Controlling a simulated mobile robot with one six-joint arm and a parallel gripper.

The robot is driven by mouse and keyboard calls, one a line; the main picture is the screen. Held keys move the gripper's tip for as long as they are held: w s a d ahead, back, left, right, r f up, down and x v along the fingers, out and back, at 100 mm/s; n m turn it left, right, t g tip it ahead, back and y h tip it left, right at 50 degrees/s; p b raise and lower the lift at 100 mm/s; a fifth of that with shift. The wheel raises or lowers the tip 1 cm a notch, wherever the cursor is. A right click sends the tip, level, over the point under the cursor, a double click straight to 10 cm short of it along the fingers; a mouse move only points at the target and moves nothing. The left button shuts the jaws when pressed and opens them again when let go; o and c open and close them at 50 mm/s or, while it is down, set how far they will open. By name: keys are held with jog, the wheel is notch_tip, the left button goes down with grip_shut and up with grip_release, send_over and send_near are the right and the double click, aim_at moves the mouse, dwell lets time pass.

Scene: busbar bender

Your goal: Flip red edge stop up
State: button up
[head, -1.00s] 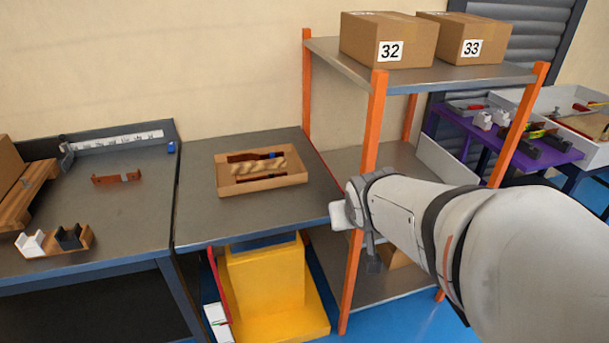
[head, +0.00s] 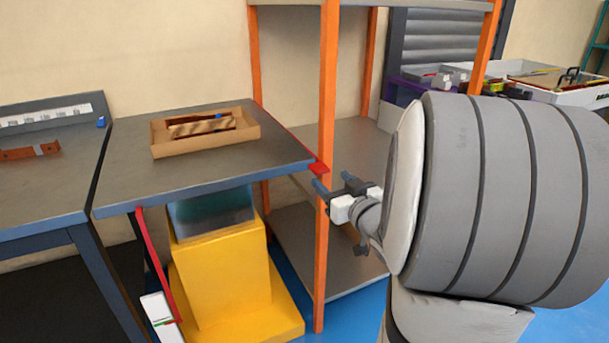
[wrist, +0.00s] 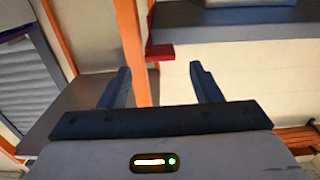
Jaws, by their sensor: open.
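A thin red strip (head: 285,132) runs along the right edge of the grey table (head: 130,135) and ends in a red tab (head: 318,168) at the near right corner. A second red bar (head: 155,262) hangs down from the table's front edge. I cannot tell which is the edge stop. My gripper (head: 334,183) is open and empty, just right of and slightly below the red tab in the head view. In the wrist view the red tab (wrist: 160,52) shows beyond the gap between the open blue fingers (wrist: 160,66), apart from them.
An orange-posted shelf (head: 327,250) stands right beside the table; its front post is close to my fingers. A cardboard tray (head: 160,148) with parts lies on the table. A yellow stand (head: 215,280) is below. A grey bench (head: 50,210) stands to the left.

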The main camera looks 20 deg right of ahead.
aim_at(323, 172)
jog(key=w+b, duration=0.1)
jog(key=w, duration=0.2)
jog(key=w+b, duration=0.1)
jog(key=w, duration=0.3)
jog(key=shift+w+a, duration=0.2)
jog(key=shift+w, duration=0.05)
jog(key=shift+c, duration=0.5)
